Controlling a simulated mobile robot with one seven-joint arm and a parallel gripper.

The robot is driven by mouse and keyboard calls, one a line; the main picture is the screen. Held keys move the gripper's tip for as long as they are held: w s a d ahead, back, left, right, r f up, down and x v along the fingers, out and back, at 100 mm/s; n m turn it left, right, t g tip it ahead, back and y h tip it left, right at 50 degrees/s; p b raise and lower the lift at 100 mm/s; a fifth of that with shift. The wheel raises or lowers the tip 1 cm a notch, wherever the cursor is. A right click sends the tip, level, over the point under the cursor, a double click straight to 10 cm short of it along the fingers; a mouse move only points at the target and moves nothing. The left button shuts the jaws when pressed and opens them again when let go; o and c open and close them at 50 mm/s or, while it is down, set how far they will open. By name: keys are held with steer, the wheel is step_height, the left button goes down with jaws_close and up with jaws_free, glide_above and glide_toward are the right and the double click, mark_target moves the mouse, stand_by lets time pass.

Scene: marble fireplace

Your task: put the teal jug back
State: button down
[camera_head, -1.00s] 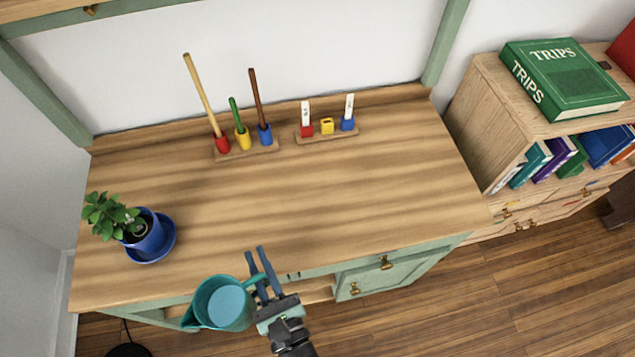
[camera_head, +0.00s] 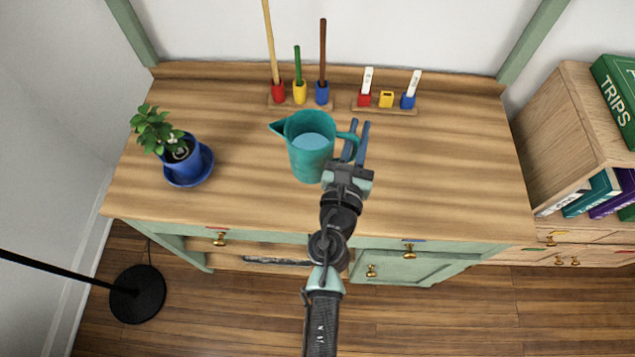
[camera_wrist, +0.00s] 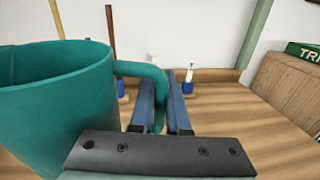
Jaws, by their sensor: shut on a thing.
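The teal jug (camera_head: 308,160) is upright over the middle of the wooden tabletop, with light blue inside it and its spout toward the left. I cannot tell whether its base touches the tabletop. My gripper (camera_head: 356,142) is shut on the jug's handle (camera_head: 347,136), at the jug's right side. In the wrist view the jug (camera_wrist: 55,105) fills the left, and its handle (camera_wrist: 150,70) reaches between the two blue fingers (camera_wrist: 160,105).
A potted plant (camera_head: 183,150) in a blue pot stands on the left of the tabletop (camera_head: 440,180). At the back, one wooden rack (camera_head: 290,105) holds red, yellow and blue cups with sticks; another (camera_head: 385,108) holds smaller cups. The tabletop's right side is clear.

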steer(key=f+b, duration=0.5)
steer(key=b, duration=0.1)
steer(key=w+d+f+b, duration=0.1)
steer(key=f+b, duration=0.2)
steer(key=shift+d+f+b, duration=0.1)
steer(key=shift+f+b, duration=0.2)
steer(key=shift+b, duration=0.05)
steer(key=shift+r, duration=0.1)
stand_by(0.3)
steer(key=c, duration=1.3)
jaws_free()
steer(key=shift+s+f, duration=0.1)
steer(key=shift+f, duration=0.15)
steer(key=shift+c, duration=0.2)
steer(key=o, duration=0.4)
steer(key=shift+o, duration=0.2)
steer(key=shift+r, duration=0.15)
